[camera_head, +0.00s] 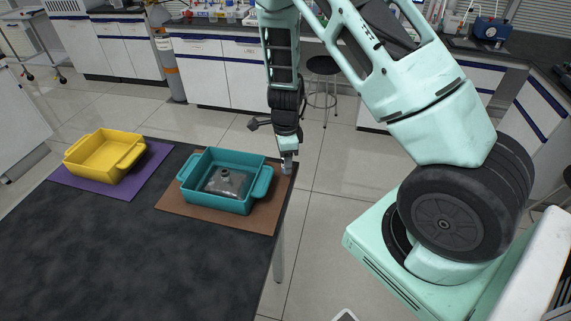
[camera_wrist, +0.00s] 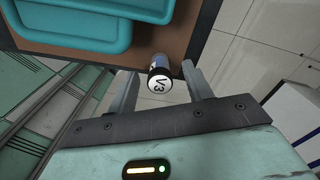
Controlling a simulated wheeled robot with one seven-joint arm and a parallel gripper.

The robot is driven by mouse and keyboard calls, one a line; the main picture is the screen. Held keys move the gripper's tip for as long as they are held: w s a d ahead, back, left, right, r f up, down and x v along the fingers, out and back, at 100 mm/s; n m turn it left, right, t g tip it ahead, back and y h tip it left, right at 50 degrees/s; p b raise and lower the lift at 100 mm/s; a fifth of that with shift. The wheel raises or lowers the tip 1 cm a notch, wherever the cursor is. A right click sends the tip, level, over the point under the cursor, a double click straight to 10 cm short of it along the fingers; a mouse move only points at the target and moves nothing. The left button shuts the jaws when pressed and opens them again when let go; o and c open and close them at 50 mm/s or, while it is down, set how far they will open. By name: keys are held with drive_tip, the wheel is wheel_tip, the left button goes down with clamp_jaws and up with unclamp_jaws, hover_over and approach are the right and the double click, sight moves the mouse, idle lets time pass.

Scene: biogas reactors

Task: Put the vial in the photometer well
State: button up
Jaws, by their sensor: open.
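A vial (camera_wrist: 159,78) with a white round top marked "V3" shows in the wrist view, at the edge of the brown mat. My gripper (camera_wrist: 161,71) is open, with one finger on each side of the vial; I cannot tell whether either finger touches it. In the head view my gripper (camera_head: 287,166) points down at the table's right edge, just right of the teal tray; I cannot make out the vial there. A grey squat object (camera_head: 228,184) with a small dark neck on top sits inside the teal tray. I cannot tell whether it is the photometer, and no well is clearly visible.
The teal tray (camera_head: 217,200) stands on the brown mat (camera_head: 180,204), close to my gripper. A yellow tray (camera_head: 98,170) stands on a purple mat (camera_head: 140,178) to the left. The dark table (camera_head: 130,260) is bare in front. Floor lies beyond its right edge.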

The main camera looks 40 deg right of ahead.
clamp_jaws()
drive_tip(key=shift+r, duration=0.1)
